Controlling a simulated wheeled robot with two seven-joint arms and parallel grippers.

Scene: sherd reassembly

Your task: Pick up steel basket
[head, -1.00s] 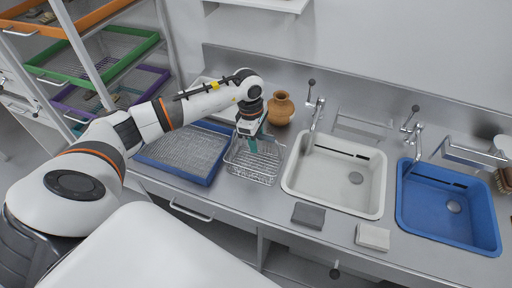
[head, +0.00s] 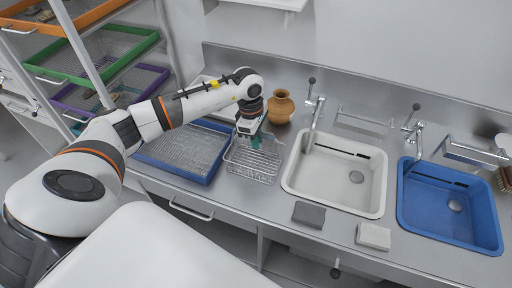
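The steel basket (head: 252,165) is a wire basket standing on the steel counter, between the blue mesh tray and the white sink. My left gripper (head: 254,143) points down at the basket's back part, its teal fingers at or just inside the rim. The fingers are small here, and I cannot tell whether they are closed on the wire. The basket sits level on the counter. My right gripper is not in view.
A clay pot (head: 280,107) stands close behind the basket. A blue mesh tray (head: 207,180) lies left of it. A white sink (head: 292,185) and a blue sink (head: 495,243) are to the right. Grey (head: 309,214) and white (head: 373,236) blocks lie on the counter's front edge.

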